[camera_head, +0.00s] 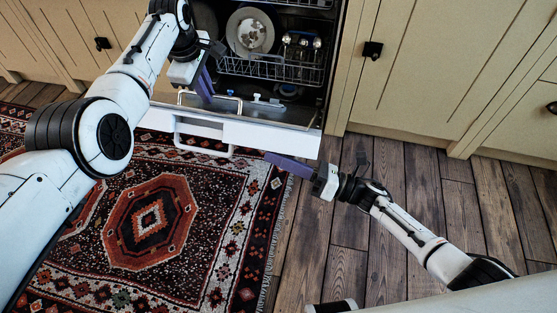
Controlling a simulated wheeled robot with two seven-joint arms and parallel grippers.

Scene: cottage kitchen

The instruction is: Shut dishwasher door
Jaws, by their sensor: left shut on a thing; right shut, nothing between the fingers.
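The dishwasher door (262,133) is lowered open, its white front edge toward me and a white loop handle (203,152) on that edge. My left gripper (207,98) has its purple fingers pointing down over the door's inner side, behind the front edge.
Inside the dishwasher are a wire rack (275,68), a plate (250,32) and several small items. Cream cabinets (430,70) stand on both sides. A patterned red rug (150,220) lies in front, with bare wood floor (390,180) to the right.

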